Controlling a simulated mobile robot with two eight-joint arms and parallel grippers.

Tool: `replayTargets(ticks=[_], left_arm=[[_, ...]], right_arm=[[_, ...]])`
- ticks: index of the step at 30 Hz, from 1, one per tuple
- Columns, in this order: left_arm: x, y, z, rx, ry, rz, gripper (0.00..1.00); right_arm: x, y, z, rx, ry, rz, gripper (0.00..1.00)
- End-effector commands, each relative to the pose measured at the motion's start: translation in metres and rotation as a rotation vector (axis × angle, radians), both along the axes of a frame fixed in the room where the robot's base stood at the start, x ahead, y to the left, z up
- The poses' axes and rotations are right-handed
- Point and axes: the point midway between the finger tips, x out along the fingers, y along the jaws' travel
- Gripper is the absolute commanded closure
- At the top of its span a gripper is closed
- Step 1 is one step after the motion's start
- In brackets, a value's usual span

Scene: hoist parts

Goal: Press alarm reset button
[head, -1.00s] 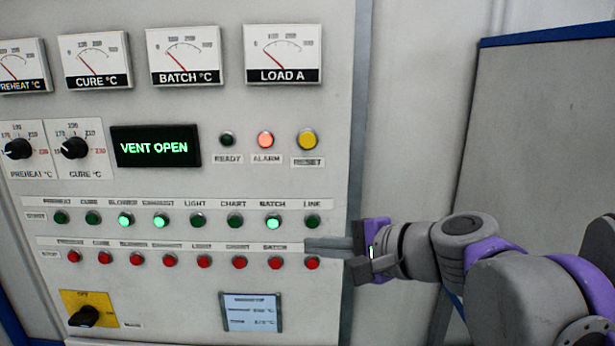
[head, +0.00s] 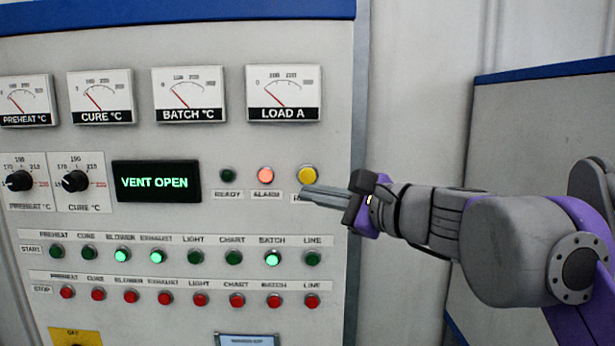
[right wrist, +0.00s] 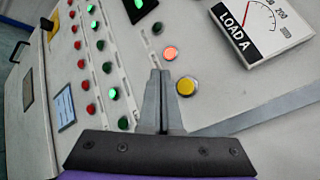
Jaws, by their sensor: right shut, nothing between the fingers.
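The yellow reset button (head: 307,174) sits at the upper right of the grey control panel (head: 225,75). Its label is partly hidden by my gripper in the head view. The alarm lamp (head: 265,175) left of it glows orange-red. My right gripper (head: 305,192) is shut and empty, its fingertips just below the button in the head view. In the right wrist view the closed fingers (right wrist: 160,75) point at the panel, with the yellow button (right wrist: 186,86) just right of the tips. I cannot tell whether they touch the panel. My left gripper is not in view.
A dark ready lamp (head: 227,175) and the VENT OPEN display (head: 155,181) lie to the left. Rows of green start buttons (head: 312,258) and red stop buttons (head: 312,300) are below. Dial gauges (head: 283,92) are above. A grey cabinet (head: 540,130) stands at right.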

Motion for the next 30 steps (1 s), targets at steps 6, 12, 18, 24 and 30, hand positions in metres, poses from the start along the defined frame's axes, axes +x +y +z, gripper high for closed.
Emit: replayTargets(ticks=[6, 12, 18, 24, 30], left_arm=[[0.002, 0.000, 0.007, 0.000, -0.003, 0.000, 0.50], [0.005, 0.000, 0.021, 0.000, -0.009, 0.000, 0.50], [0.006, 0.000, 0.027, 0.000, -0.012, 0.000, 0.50], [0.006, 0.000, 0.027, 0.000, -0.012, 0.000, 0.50], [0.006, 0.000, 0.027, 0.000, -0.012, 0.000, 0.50]], right_arm=[[0.033, 0.000, 0.001, -0.001, -0.001, 0.000, 1.00], [0.056, 0.000, 0.003, -0.001, -0.001, 0.000, 1.00], [0.068, 0.000, 0.001, -0.001, -0.001, 0.000, 1.00], [0.070, 0.000, 0.000, -0.001, -0.001, 0.000, 1.00], [0.070, 0.000, 0.000, -0.001, -0.001, 0.000, 1.00]])
